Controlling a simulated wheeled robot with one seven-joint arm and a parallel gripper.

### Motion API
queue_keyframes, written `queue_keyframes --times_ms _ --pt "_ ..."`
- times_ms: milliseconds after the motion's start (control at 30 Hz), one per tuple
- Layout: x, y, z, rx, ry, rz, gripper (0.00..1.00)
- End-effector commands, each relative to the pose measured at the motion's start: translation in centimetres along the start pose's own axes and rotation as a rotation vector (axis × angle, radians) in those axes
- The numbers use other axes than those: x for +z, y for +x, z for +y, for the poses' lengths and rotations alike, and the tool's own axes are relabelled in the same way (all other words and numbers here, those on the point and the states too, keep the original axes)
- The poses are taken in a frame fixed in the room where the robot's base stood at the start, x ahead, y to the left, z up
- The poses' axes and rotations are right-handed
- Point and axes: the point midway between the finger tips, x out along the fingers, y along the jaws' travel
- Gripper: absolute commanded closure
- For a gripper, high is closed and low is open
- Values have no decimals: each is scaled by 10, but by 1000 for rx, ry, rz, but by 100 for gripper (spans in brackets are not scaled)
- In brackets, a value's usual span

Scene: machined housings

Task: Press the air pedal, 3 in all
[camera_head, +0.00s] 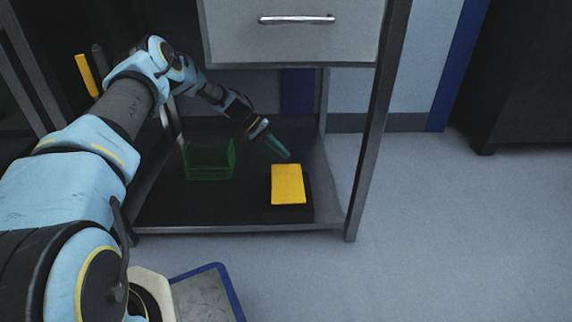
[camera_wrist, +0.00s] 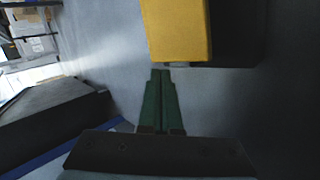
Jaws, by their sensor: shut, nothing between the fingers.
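The air pedal is a yellow plate (camera_head: 289,184) on a dark base (camera_head: 289,214). It sits on the low dark shelf (camera_head: 190,212) under the bench in the head view. The yellow plate also fills the top middle of the wrist view (camera_wrist: 177,28). My gripper (camera_head: 287,156) reaches in from the left, with its green fingers slanting down just behind the pedal's far edge. In the wrist view the fingers (camera_wrist: 161,72) are together and empty, and their tips end at the edge of the yellow plate. I cannot tell whether they touch it.
A green open-frame bin (camera_head: 209,160) stands left of the pedal on the shelf. A drawer (camera_head: 296,38) hangs above, and a bench leg (camera_head: 366,150) rises on the right. The floor right of the bench is clear. A blue-edged tray (camera_head: 205,295) is in front.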

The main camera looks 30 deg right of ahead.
Motion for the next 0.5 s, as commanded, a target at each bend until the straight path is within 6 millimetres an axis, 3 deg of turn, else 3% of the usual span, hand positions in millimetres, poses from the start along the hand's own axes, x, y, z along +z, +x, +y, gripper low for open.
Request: queue_keyframes --times_ms 500 --pt "4 5 -4 0 0 0 100"
